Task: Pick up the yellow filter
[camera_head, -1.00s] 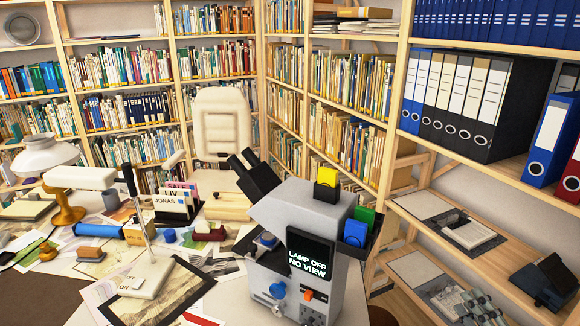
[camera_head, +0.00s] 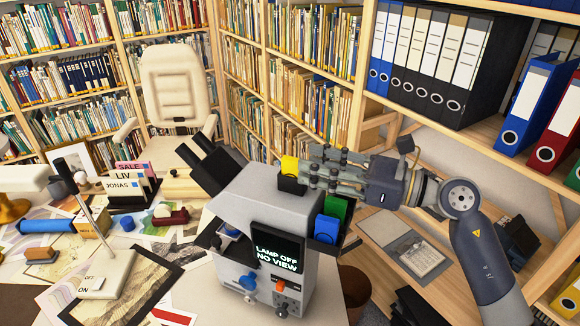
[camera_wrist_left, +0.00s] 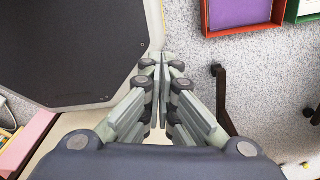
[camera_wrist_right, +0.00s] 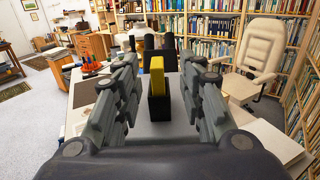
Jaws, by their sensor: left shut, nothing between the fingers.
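The yellow filter (camera_head: 289,165) stands in a black holder (camera_head: 291,184) on top of the grey microscope-like device (camera_head: 262,205). My right gripper (camera_head: 306,172) reaches in from the right at the filter's height. In the right wrist view, the yellow filter (camera_wrist_right: 157,77) stands upright between the open fingers, with gaps on both sides. The holder (camera_wrist_right: 158,107) is below it. My left gripper (camera_wrist_left: 162,62) is shut and empty in the left wrist view, and it does not show in the head view.
A green filter (camera_head: 336,207) and a blue filter (camera_head: 326,229) sit in a rack on the device's right side. The device's screen (camera_head: 277,253) reads "LAMP OFF NO VIEW". Shelves with binders (camera_head: 440,65) rise behind my right arm.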

